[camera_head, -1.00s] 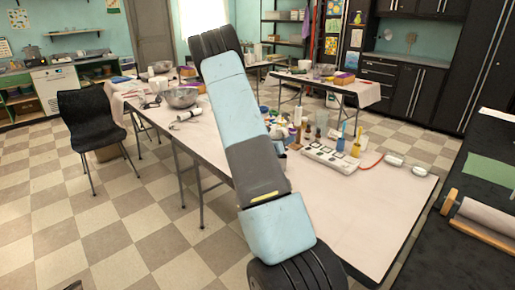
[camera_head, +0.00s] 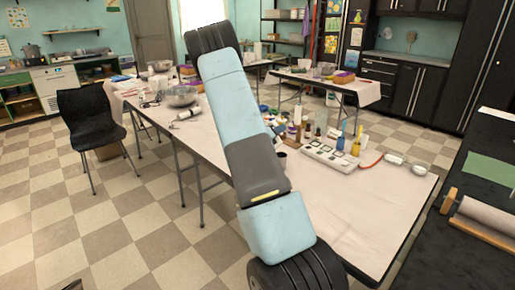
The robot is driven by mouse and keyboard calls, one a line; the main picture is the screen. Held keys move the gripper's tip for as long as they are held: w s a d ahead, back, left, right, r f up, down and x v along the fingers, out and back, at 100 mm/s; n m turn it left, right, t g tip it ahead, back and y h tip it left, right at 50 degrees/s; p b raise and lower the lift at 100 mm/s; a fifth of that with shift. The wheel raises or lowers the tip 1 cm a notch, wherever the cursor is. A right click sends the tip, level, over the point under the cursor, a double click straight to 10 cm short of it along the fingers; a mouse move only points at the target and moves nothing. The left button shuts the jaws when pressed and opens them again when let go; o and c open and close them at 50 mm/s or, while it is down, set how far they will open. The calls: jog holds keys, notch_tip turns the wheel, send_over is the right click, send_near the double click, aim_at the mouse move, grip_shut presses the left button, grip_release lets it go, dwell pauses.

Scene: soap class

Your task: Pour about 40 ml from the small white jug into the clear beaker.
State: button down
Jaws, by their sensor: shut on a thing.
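My arm crosses the middle of the view and covers part of the long table (camera_head: 372,210). My gripper is not visible; the arm's links hide the area where it may be. I cannot make out the small white jug or the clear beaker. They may be behind the arm or among the small items on the table.
Several small bottles, including a blue one (camera_head: 341,133) and a yellow one (camera_head: 356,143), stand near a white tray (camera_head: 331,158). A metal bowl (camera_head: 181,95) is farther back. The table's near right part is bare. A black chair (camera_head: 90,120) stands at left.

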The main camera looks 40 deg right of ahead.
aim_at(274, 124)
jog(key=shift+w+r+n, duration=0.15)
jog(key=shift+r+n, duration=0.15)
jog(key=shift+r, duration=0.1)
jog(key=shift+w+a+r+n+p, duration=0.15)
jog(key=shift+w+n+p, duration=0.65)
jog(key=shift+p, duration=0.25)
jog(key=shift+w+a+r+n+p, duration=0.15)
jog(key=shift+w+n+p, duration=0.45)
jog(key=shift+n+p, duration=0.35)
dwell(1.9)
jog(key=shift+s+d+f+m, duration=0.15)
jog(key=shift+s+m, duration=0.55)
jog(key=shift+m, duration=0.2)
jog(key=shift+s+d+f+m, duration=0.15)
jog(key=shift+s+m, duration=0.55)
jog(key=shift+m, duration=0.15)
jog(key=shift+s+d+f+m+b, duration=0.1)
jog(key=shift+s+f+m+b, duration=0.15)
jog(key=shift+f+m, duration=0.25)
jog(key=shift+s+f+m+b, duration=0.15)
jog(key=shift+s+f+m, duration=0.1)
jog(key=shift+f+m, duration=0.25)
jog(key=shift+s+f+m, duration=0.2)
jog(key=shift+s+m, duration=0.1)
jog(key=shift+m, duration=0.1)
jog(key=shift+s+d, duration=0.1)
